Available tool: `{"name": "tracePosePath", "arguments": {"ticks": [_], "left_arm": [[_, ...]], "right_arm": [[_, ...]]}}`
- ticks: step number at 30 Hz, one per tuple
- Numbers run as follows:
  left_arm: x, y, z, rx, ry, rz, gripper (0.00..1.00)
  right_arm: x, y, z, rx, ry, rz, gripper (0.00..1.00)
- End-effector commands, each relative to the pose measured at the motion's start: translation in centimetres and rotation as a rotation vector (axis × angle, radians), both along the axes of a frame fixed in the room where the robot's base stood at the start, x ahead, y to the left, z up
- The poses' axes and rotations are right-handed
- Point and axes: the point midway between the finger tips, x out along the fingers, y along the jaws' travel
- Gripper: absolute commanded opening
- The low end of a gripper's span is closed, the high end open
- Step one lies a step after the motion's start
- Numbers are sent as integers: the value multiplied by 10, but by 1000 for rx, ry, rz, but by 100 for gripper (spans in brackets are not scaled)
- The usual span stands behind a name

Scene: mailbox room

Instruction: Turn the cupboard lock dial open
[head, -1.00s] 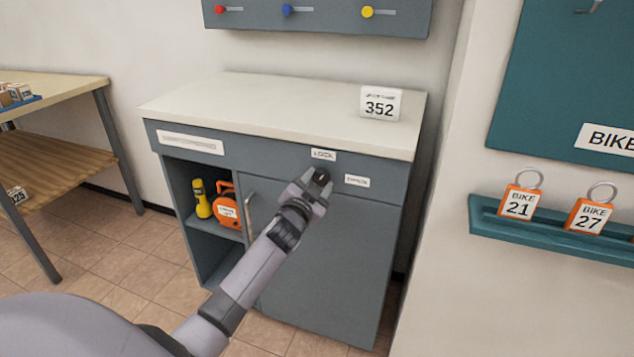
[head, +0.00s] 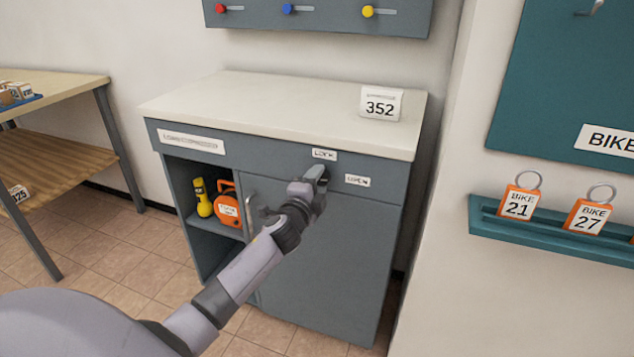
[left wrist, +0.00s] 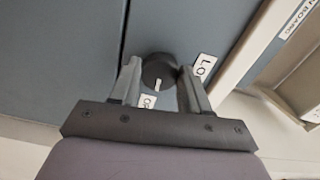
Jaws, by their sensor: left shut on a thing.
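The round black lock dial (left wrist: 157,69) is on the front of the grey cupboard (head: 330,250). My left gripper (head: 319,177) is shut on the dial, with one finger on each side of it in the left wrist view (left wrist: 161,76). The dial's white mark points down in that view, toward the OPEN label (left wrist: 147,101). The LOCK label (left wrist: 203,66) is to the right of the dial there. In the head view the LOCK label (head: 324,155) is above the gripper and the OPEN label (head: 357,181) is to its right; the gripper hides most of the dial. My right gripper is out of view.
The cupboard door has a metal handle (head: 249,216) at its left. An open shelf beside it holds a yellow flashlight (head: 202,198) and an orange item (head: 228,207). A 352 sign (head: 381,103) stands on the countertop (head: 270,105), which is otherwise clear. A wooden table (head: 60,84) is at left.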

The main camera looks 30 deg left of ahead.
Motion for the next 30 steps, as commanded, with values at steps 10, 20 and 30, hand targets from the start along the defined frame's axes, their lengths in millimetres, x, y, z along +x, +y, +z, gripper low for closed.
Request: {"name": "tracePosePath", "arguments": {"ticks": [10, 20, 30], "left_arm": [[0, 0, -1, 112, 29, 0, 16], [0, 0, 0, 128, 32, 0, 16], [0, 0, 0, 127, 32, 0, 71]], "right_arm": [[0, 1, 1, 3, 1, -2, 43], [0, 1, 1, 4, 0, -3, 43], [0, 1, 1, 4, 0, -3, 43]]}}
